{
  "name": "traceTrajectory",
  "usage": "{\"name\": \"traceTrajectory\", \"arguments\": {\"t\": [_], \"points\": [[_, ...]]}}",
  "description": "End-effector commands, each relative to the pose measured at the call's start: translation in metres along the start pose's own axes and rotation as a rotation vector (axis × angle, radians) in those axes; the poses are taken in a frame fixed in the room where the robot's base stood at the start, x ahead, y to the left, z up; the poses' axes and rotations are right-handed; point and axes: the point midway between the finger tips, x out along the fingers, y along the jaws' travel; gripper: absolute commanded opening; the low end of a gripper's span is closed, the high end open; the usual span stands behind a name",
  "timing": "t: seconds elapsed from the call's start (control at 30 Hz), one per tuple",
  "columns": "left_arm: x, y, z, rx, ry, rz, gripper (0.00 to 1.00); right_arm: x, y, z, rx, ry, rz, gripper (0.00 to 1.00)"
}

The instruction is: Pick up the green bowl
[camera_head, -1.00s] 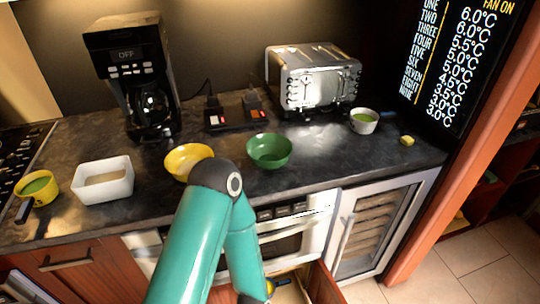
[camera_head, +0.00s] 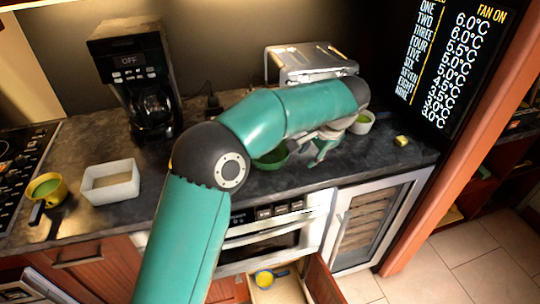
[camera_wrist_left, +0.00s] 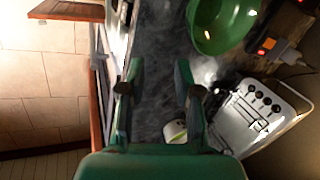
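The green bowl (camera_head: 271,160) sits on the dark counter, mostly hidden behind my left arm in the head view. In the left wrist view the green bowl (camera_wrist_left: 218,24) is at the top, just beyond and to the right of the fingertips. My left gripper (camera_head: 310,147) is over the counter just right of the bowl. In the left wrist view its two fingers (camera_wrist_left: 159,64) are spread apart with nothing between the tips, clear of the bowl. My right gripper is in no view.
A silver toaster (camera_head: 312,60) stands behind, and a small white bowl (camera_head: 362,122) is to the right. A coffee maker (camera_head: 140,85), a white box (camera_head: 111,182) and a yellow cup (camera_head: 47,190) are at left. Below, an open drawer (camera_head: 285,292) holds a yellow item (camera_head: 264,279).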

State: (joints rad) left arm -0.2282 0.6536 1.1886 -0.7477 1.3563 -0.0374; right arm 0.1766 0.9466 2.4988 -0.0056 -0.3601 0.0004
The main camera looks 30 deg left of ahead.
Motion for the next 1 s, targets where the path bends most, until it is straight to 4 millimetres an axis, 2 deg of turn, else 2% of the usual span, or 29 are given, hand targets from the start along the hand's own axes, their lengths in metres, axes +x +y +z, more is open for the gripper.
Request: {"name": "traceTrajectory", "arguments": {"t": [0.03, 0.1, 0.23, 0.37, 0.7, 0.8, 1.0], "points": [[-0.022, -0.015, 0.003, -0.024, -0.006, -0.034, 0.33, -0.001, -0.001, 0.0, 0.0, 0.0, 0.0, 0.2], [-0.04, -0.028, 0.01, -0.048, -0.022, -0.065, 0.33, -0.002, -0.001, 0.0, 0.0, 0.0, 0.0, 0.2], [-0.046, -0.038, 0.017, -0.069, -0.038, -0.088, 0.33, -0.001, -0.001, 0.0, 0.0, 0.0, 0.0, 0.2], [-0.026, -0.041, 0.019, -0.072, -0.044, -0.089, 0.33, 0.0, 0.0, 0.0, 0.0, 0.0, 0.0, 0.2], [0.043, -0.046, 0.022, -0.07, -0.043, -0.087, 0.33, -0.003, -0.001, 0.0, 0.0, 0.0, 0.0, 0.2], [0.055, -0.048, 0.023, -0.071, -0.042, -0.088, 0.33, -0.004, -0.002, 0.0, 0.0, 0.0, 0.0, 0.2], [0.066, -0.048, 0.024, -0.071, -0.041, -0.087, 0.33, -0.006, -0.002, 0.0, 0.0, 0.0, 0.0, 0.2]]}}
